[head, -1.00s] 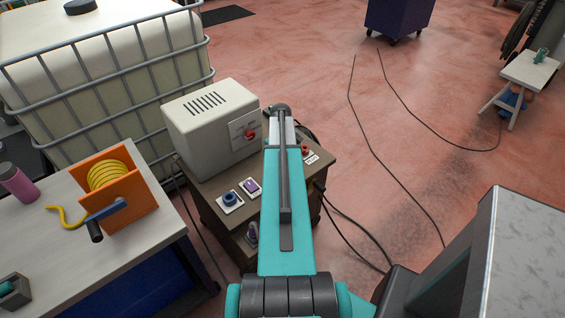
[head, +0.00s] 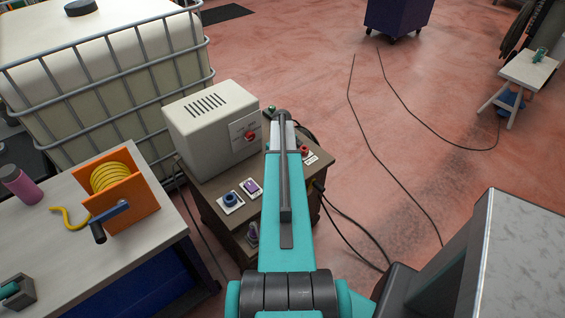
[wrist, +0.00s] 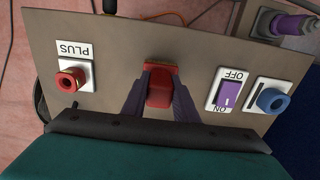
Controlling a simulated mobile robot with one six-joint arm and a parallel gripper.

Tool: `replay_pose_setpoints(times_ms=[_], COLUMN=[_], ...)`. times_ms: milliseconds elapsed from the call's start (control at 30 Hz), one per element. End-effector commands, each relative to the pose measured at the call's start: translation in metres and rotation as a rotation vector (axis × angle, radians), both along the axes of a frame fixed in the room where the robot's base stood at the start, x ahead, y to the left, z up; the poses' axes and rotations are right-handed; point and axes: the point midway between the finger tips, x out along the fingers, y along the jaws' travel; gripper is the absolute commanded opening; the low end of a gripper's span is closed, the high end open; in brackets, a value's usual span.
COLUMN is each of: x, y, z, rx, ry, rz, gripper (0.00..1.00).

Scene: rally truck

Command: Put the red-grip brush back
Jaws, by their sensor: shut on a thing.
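My gripper (wrist: 160,95) shows in the wrist view with its two dark fingers on either side of a red block, taken as the grip of the red-grip brush (wrist: 160,88). The fingers are shut on it. It is over the brown top of the cart, between a red PLUS socket (wrist: 70,79) and a purple ON/OFF switch (wrist: 229,95). I cannot tell whether its lower end touches the top or sits in a slot. In the head view my teal arm hides the gripper and the brush.
The cart (head: 240,222) also bears a blue socket (head: 231,200) and a cream box with a red knob (head: 210,128). A bench with an orange cable reel (head: 125,195) stands at left, before a caged tank (head: 110,80). Cables lie on the open floor at right.

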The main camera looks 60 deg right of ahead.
Motion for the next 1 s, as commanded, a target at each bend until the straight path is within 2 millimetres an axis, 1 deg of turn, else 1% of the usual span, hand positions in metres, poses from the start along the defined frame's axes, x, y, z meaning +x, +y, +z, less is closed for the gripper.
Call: replay_pose_setpoints(times_ms=[567,600,667,700,1000], x=[0.0007,0.0007,0.0007,0.0007,0.0007], y=[0.0004,0.0004,0.0004,0.0005,0.0006], z=[-0.0075,-0.0078,-0.0071,-0.0071,-0.007], rx=[0.0,0.0,0.0,0.0,0.0], ry=[0.0,0.0,0.0,0.0,0.0], rz=[0.001,0.001,0.001,0.001,0.001], gripper=[0.0,0.28,0.38,0.45,0.45])
